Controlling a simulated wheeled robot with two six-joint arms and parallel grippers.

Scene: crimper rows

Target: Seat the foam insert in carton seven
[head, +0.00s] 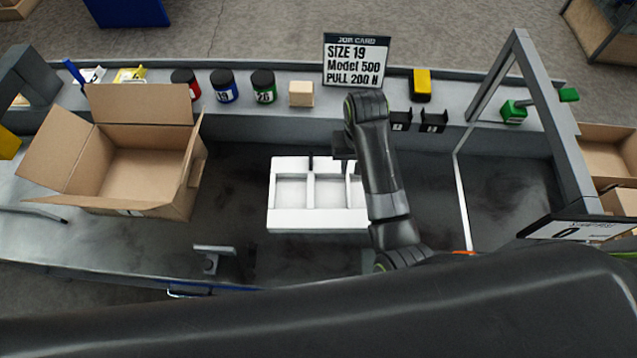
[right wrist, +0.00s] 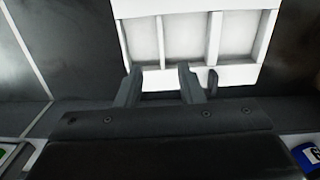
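The white foam insert (head: 285,222) lies flat on the dark bench surface in the middle of the head view, its compartments facing up. It also shows in the right wrist view (right wrist: 225,76). My right gripper (head: 326,162) is at the insert's far edge, fingers apart. In the right wrist view its fingertips (right wrist: 160,70) overlap the insert's edge wall; I cannot tell whether they touch it. An open carton (head: 150,168) with spread flaps stands to the left of the insert. Its front label is too small to read.
Red, blue and green-labelled jars (head: 223,87), a wooden block (head: 301,94) and a job card (head: 356,60) line the back ledge. A grey frame (head: 545,90) stands at right. Bench between carton and insert is clear.

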